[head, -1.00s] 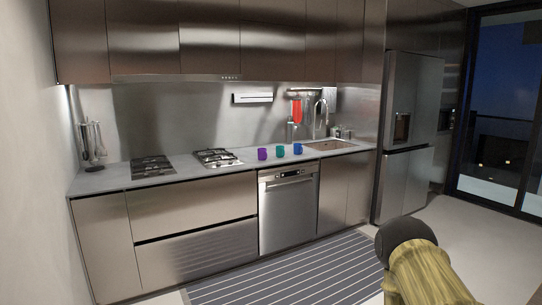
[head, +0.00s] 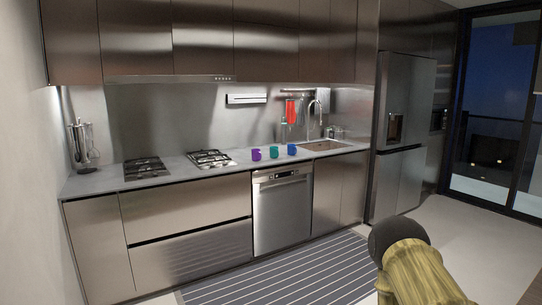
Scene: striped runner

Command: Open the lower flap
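The dishwasher (head: 283,215) stands under the counter, with a steel front, a control strip along its top and a bar handle (head: 283,183) below that strip. Its front looks shut and upright. I cannot tell for certain that this front is the lower flap. My arm shows at the lower right as a dark round joint and a yellow, wood-patterned link, well in front of the cabinets. My gripper is not in view.
A striped runner (head: 290,270) lies on the floor before the dishwasher. Purple (head: 256,154), green (head: 274,152) and blue (head: 292,150) mugs stand on the counter. Wide drawers (head: 190,205) are left of the dishwasher, and a fridge (head: 402,140) is at the right. Floor at the right is clear.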

